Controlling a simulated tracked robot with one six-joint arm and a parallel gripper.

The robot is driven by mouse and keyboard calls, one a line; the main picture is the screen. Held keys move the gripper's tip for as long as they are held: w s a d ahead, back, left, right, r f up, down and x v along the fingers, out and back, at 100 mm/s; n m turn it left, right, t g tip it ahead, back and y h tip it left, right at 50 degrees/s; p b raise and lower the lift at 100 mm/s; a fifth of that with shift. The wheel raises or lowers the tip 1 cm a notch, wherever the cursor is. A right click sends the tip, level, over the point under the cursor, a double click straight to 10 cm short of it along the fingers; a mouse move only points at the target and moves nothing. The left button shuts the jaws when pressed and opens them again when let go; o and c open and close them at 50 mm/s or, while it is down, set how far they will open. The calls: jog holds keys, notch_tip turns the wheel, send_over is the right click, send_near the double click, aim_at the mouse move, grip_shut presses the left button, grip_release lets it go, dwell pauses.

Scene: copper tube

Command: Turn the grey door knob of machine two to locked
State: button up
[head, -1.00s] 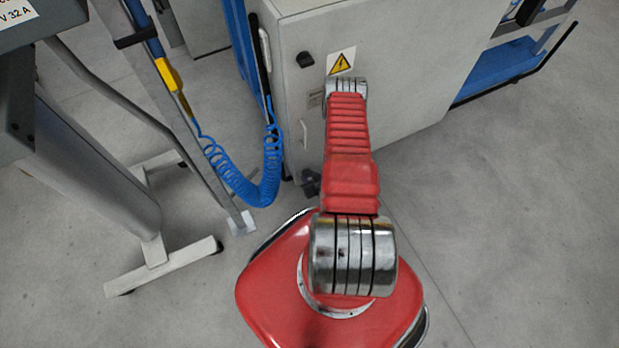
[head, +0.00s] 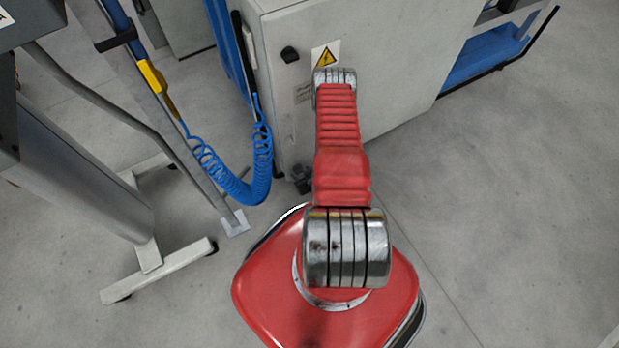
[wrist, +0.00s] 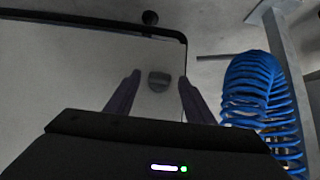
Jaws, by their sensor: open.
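In the wrist view, a grey rounded knob (wrist: 159,82) sits on the pale machine door (wrist: 80,75), and it shows between my two finger tips. My gripper (wrist: 159,84) is open, with one dark finger on each side of the knob in the picture. I cannot tell how far the fingers are from the door, and no contact shows. In the head view, my red arm hides the gripper and the grey knob. The pale machine cabinet (head: 400,65) stands ahead, with a black knob (head: 289,54) beside a yellow warning sign.
A blue coiled hose (head: 235,180) hangs left of the cabinet, and it also shows at right in the wrist view (wrist: 262,100). A grey stand with a white foot (head: 165,268) is at left. Clear floor (head: 500,210) lies at right.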

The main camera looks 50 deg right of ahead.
jog(key=v, duration=1.2)
jog(key=shift+r, duration=0.15)
jog(key=shift+s, duration=0.15)
